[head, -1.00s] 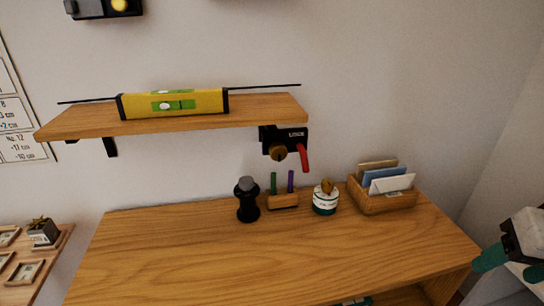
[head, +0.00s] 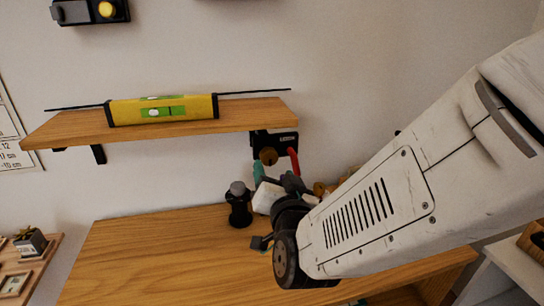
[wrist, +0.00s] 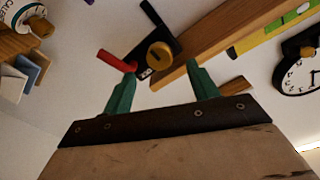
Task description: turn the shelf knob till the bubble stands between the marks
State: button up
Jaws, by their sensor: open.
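The yellow spirit level (head: 200,106) lies on the wooden shelf (head: 60,131). Its green vial shows a pale bubble (head: 153,113) left of the vial's middle, not centred between the marks. The round brass knob (head: 268,155) sits on a black bracket (head: 284,139) under the shelf's right end, beside a red lever (head: 294,161). In the wrist view the knob (wrist: 159,55) appears ahead, between the lines of my two teal fingers. My gripper (wrist: 160,72) is open and empty, just short of the knob. The head view shows one teal fingertip just below the knob.
Below, the desk (head: 150,250) holds a black grinder-like object (head: 238,205) close left of my gripper. My arm hides much of the desk's right side. A clock (wrist: 298,72) and a letter holder (wrist: 12,45) show in the wrist view.

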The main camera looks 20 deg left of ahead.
aim_at(270, 159)
jog(key=x, duration=0.7)
jog(key=shift+w, duration=0.2)
jog(key=c, duration=1)
